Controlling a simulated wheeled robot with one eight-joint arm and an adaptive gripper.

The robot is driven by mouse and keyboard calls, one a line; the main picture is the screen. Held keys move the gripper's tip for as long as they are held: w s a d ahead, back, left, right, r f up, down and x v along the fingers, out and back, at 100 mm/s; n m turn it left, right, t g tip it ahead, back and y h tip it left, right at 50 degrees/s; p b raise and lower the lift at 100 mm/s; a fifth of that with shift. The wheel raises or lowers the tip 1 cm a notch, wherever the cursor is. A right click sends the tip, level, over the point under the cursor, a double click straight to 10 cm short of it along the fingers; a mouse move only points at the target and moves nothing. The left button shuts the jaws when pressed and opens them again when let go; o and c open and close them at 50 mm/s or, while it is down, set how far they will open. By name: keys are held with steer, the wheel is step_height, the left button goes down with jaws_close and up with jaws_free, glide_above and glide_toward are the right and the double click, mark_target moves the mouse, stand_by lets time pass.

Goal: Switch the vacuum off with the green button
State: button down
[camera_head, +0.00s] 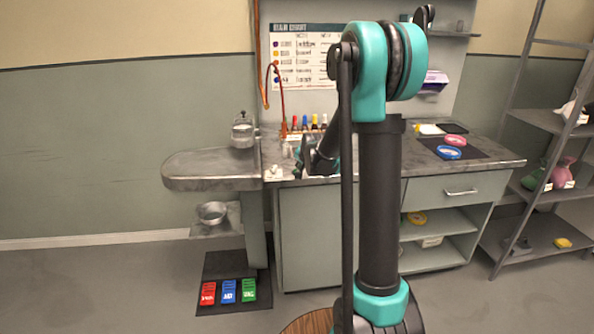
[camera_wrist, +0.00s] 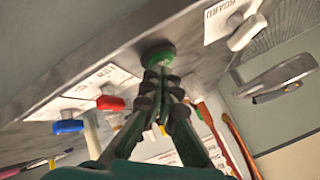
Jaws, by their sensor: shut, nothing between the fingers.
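A round green button (camera_wrist: 158,55) sits on the bench's front edge in the wrist view. My gripper (camera_wrist: 158,73) is shut and empty, its fingertips right at this button. I cannot tell whether they touch it or whether it is pressed. A red button (camera_wrist: 110,103) and a blue button (camera_wrist: 68,126) sit farther left along the same edge, beside white labels. In the head view my gripper (camera_head: 299,170) is at the bench front, partly hidden by my arm, and the green button cannot be made out. The vacuum itself cannot be identified.
A white switch (camera_wrist: 246,32) with a "GUARD" label is right of the green button. Red (camera_head: 208,292), blue (camera_head: 228,291) and green (camera_head: 249,290) pedals lie on a dark floor mat. Bottles (camera_head: 305,124) stand at the back of the bench (camera_head: 490,158). Shelving (camera_head: 545,120) is at right.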

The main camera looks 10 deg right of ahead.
steer(key=shift+f, duration=0.15)
stand_by(0.5)
steer(key=shift+s+f, duration=0.1)
steer(key=shift+f, duration=0.2)
steer(key=shift+a+r, duration=0.1)
steer(key=shift+r, duration=0.15)
stand_by(0.5)
steer(key=shift+r, duration=3.05)
steer(key=s+d+f+n+g, duration=0.1)
steer(key=s+f, duration=0.3)
steer(key=s, duration=0.9)
steer(key=s+d+f+n+g, duration=0.1)
steer(key=s+f+n, duration=0.3)
steer(key=s, duration=0.9)
steer(key=s+d+f+n+g+h, duration=0.1)
steer(key=s+f, duration=0.3)
steer(key=s, duration=0.9)
steer(key=shift+n+g, duration=0.8)
steer(key=shift+g, duration=0.1)
